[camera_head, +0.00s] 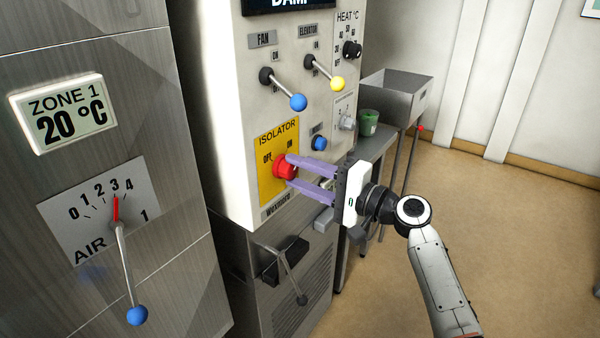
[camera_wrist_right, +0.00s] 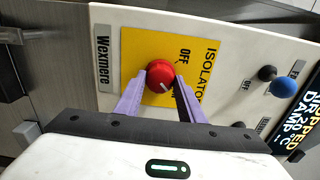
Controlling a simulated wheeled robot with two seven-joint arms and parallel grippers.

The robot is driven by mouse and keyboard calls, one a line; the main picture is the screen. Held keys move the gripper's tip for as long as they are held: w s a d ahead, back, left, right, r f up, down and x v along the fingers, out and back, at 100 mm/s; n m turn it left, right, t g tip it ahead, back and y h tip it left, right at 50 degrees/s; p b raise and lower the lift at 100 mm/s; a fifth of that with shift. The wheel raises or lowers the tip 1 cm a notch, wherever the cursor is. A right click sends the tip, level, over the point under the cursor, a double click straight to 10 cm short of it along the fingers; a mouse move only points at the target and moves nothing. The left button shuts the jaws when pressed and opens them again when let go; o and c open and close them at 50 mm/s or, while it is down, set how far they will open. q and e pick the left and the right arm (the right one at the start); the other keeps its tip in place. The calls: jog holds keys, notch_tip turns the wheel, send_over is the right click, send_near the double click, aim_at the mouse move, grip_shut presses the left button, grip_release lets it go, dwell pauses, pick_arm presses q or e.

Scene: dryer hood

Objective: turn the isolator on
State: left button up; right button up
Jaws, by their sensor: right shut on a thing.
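The isolator is a red round knob (camera_head: 284,167) on a yellow plate (camera_head: 267,190) marked ISOLATOR, OFF and ON, low on the white control panel (camera_head: 228,120). My right gripper (camera_head: 290,171) reaches in from the right, and its purple fingers are shut on the knob. In the right wrist view the knob (camera_wrist_right: 160,74) sits between the two fingertips (camera_wrist_right: 157,84). A short white mark on its face points to the lower right of that picture, away from the OFF label. A finger partly hides the ON label. My left gripper is not in view.
Above the isolator are the blue-ended FAN lever (camera_head: 298,102) and yellow-ended ELEVATOR lever (camera_head: 337,83). A blue button (camera_head: 319,143) is close to the fingers. A green tub (camera_head: 368,122) stands on the side bench behind my right gripper. The floor at right is clear.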

jog(key=o, duration=1)
jog(key=shift+o, duration=0.2)
jog(key=shift+d, duration=0.1)
jog(key=b+v, duration=0.1)
jog(key=v, duration=0.9)
jog(key=shift+s, duration=0.1)
